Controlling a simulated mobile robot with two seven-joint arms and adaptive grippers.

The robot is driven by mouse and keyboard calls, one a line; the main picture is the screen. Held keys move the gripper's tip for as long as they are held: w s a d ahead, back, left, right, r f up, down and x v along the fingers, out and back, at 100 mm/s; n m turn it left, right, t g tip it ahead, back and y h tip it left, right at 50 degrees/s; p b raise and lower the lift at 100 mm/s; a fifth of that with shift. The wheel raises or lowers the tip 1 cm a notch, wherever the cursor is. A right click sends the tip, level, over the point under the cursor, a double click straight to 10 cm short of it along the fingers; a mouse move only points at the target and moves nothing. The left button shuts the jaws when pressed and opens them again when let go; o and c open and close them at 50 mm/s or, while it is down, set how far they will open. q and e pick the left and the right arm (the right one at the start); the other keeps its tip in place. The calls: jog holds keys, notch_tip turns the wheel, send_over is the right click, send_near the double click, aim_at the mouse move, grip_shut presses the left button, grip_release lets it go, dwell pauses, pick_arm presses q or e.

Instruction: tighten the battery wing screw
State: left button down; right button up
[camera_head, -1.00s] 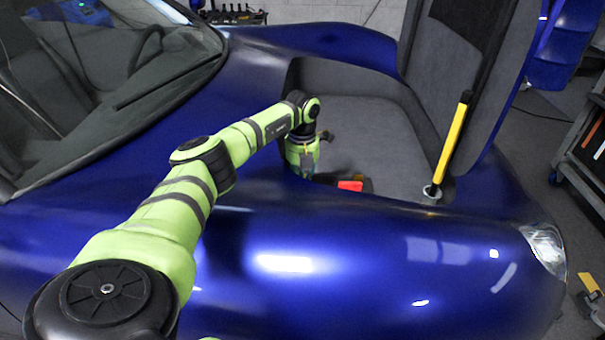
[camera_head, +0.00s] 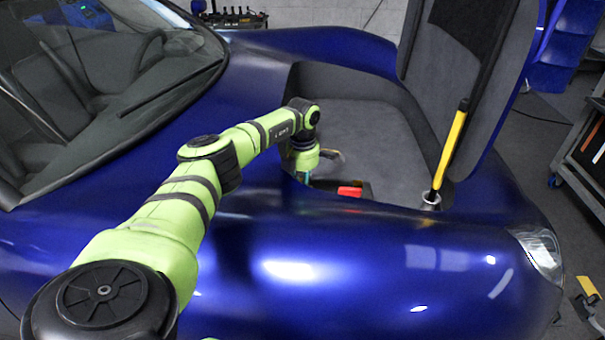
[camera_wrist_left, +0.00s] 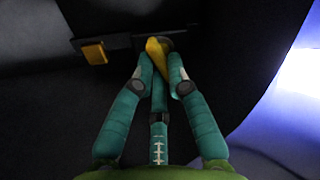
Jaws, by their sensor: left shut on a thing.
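The yellow wing screw (camera_wrist_left: 156,48) shows in the left wrist view between the tips of my teal fingers. My left gripper (camera_wrist_left: 160,68) is shut on it. The fingers hide part of the screw, so I cannot tell how far it is screwed in. In the head view my left arm reaches into the car's open front compartment, and the gripper (camera_head: 302,177) is mostly hidden behind the blue body edge. The battery (camera_head: 362,186) shows only as a dark top with a red-orange part, just right of the gripper. My right gripper is in neither view.
An orange block (camera_wrist_left: 95,52) sits left of the screw in the wrist view. A yellow prop rod (camera_head: 449,150) stands at the compartment's right, by the raised lid (camera_head: 480,80). The grey compartment floor (camera_head: 375,135) behind the gripper is clear.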

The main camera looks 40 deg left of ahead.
pick_arm(q)
jog(key=m, duration=0.3)
jog(key=shift+w+m, duration=0.1)
jog(key=shift+m, duration=0.3)
jog(key=m, duration=0.2)
jog(key=shift+w+m+b, duration=0.1)
jog(key=shift+m+b, duration=0.3)
jog(key=m, duration=0.3)
jog(key=shift+w+m, duration=0.1)
jog(key=shift+m, duration=0.2)
jog(key=m, duration=0.2)
jog(key=shift+m+b, duration=0.3)
jog(key=shift+b, duration=0.1)
jog(key=m, duration=0.3)
jog(key=shift+w+d+m, duration=0.1)
jog(key=shift+m, duration=0.3)
jog(key=m, duration=0.3)
jog(key=shift+d+b, duration=0.1)
jog(key=shift+b, duration=0.2)
jog(key=shift+m, duration=1.2)
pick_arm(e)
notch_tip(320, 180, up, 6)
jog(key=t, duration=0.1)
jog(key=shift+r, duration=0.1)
pick_arm(q)
jog(key=c, duration=1.2)
grip_release()
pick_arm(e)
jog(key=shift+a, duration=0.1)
